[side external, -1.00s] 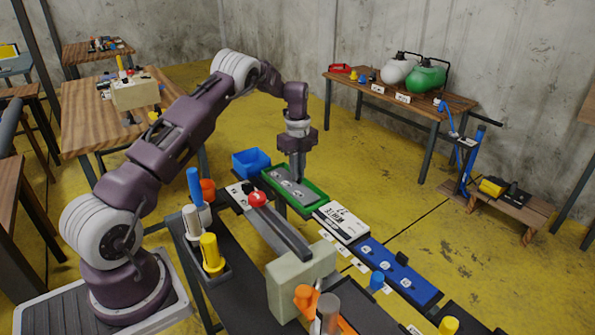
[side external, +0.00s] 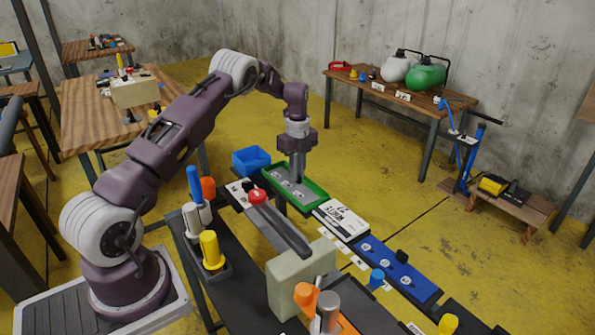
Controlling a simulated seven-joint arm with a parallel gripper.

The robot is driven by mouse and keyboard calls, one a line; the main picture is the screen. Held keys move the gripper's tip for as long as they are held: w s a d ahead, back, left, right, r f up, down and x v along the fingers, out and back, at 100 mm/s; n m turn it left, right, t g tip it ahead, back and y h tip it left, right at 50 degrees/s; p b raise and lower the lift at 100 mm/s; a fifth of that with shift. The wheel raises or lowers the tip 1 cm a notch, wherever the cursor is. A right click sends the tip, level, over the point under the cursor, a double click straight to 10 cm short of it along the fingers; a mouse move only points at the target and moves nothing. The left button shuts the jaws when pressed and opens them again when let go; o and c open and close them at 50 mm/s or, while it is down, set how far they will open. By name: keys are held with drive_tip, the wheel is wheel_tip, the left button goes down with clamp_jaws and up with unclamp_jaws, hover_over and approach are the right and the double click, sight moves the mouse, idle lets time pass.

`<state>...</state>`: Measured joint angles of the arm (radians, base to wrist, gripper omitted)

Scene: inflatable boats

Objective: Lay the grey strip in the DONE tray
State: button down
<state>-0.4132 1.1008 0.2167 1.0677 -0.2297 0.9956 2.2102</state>
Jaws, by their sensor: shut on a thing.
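The grey strip (side external: 296,192) carries several small pale marks and lies within the outline of a green-rimmed tray (side external: 322,204), low between its walls. I cannot tell whether it touches the tray floor. I cannot read any DONE lettering on this tray. My gripper (side external: 298,178) points straight down over the tray and is shut on the grey strip near its far right side. The fingertips and the exact grip are too small to see clearly.
A blue bin (side external: 251,160) stands behind the tray. A red knob (side external: 257,196), a long dark grey bar (side external: 283,232) and a pale block (side external: 300,277) are nearer. Upright coloured tools (side external: 210,249) stand at left.

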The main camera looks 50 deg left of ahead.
drive_tip(key=c, duration=1.1)
unclamp_jaws()
drive_tip(key=shift+c, duration=0.2)
drive_tip(key=shift+w, duration=0.1)
drive_tip(key=shift+o, duration=0.4)
drive_tip(key=shift+w+r, duration=0.1)
drive_tip(key=shift+r, duration=0.5)
drive_tip(key=shift+s+r, duration=0.2)
drive_tip(key=shift+r, duration=3.25)
